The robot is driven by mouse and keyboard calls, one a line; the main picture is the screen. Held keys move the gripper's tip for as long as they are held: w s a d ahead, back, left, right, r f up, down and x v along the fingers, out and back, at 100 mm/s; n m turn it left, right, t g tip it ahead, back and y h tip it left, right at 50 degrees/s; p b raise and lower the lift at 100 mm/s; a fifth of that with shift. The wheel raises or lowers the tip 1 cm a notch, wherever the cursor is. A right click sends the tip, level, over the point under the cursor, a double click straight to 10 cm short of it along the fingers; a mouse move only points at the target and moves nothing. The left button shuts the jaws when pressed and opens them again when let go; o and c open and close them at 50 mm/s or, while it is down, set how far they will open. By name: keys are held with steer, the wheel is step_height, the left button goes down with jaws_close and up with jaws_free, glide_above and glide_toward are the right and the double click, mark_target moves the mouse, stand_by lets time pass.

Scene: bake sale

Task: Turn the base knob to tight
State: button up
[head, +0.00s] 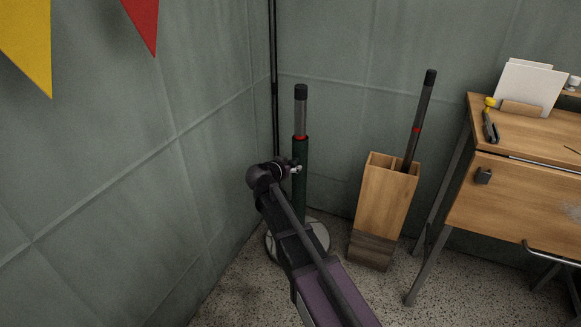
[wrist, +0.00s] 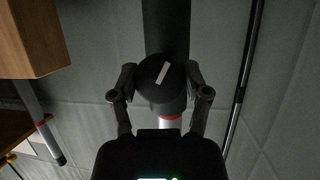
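The base knob (wrist: 148,78) is a dark round cap with a white line, slanting from lower left to upper right in the wrist view. It sits on the dark green tube (head: 300,188) that rises from a round pale base (head: 318,236) in the head view. My gripper (wrist: 160,72) has one finger on each side of the knob, its fingertips close to the knob's edges. I cannot tell whether they press on it. In the head view my gripper (head: 293,168) is at the tube, and the knob cannot be made out there. No tight marking is readable.
A grey pole (head: 300,118) with a red band stands in the tube. A wooden bin (head: 384,199) holding another pole (head: 419,118) is just right. A wooden desk (head: 510,200) stands further right. Grey-green fabric walls (head: 130,150) close the corner behind and to the left.

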steer(key=c, duration=0.4)
steer(key=shift+m, duration=0.3)
steer(key=o, duration=1.2)
